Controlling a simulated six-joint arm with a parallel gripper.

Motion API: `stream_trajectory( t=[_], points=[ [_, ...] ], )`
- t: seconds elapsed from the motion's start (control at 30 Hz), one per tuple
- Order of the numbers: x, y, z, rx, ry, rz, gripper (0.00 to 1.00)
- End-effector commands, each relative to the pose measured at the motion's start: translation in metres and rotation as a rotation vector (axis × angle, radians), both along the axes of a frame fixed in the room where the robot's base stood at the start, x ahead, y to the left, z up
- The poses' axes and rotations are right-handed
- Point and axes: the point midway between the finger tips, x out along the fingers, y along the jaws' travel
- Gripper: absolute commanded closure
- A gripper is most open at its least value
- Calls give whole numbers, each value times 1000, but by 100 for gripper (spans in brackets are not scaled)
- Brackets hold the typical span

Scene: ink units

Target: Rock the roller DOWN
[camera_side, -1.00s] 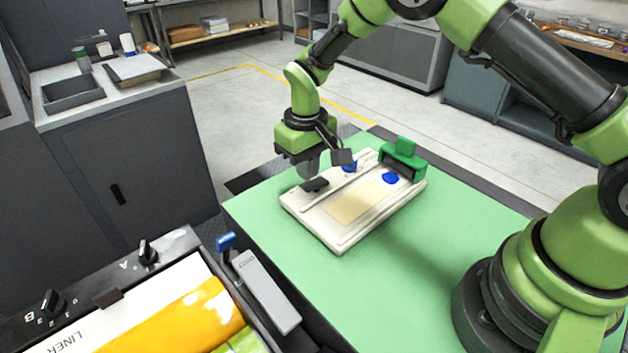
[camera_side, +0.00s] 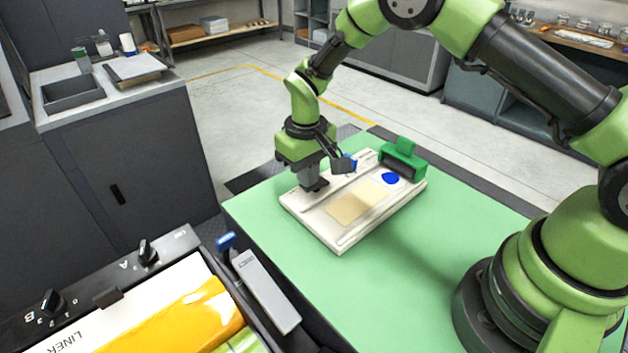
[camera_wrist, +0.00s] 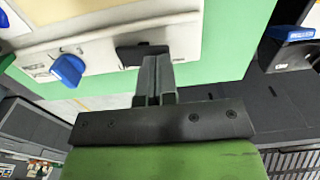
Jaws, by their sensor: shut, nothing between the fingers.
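The white ink unit (camera_side: 308,222) lies on the green mat. A black rocker (camera_wrist: 132,52) is set in its left end, and my fingertips cover much of it in the side view. My gripper (camera_side: 313,186) points straight down over this rocker with its fingers shut and empty. In the wrist view the fingertips (camera_wrist: 153,62) overlap the rocker's edge; I cannot tell whether they press on it. A green-framed roller (camera_side: 403,160) with a dark cylinder stands at the unit's far right end. A blue knob (camera_wrist: 68,70) is on the unit's side strip.
A cream pad (camera_side: 352,204) and a blue ink patch (camera_side: 390,178) lie on the unit. The green mat (camera_side: 270,235) is clear in front. A machine with a blue-tipped lever (camera_side: 226,240) and yellow ink (camera_side: 185,318) stands at lower left.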

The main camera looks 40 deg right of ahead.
Motion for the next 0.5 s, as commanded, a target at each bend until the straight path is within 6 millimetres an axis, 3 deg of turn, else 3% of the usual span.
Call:
stream_trajectory(
  t=[0.5],
  points=[
    [0,0,-8,0,0,0,100]
  ],
)
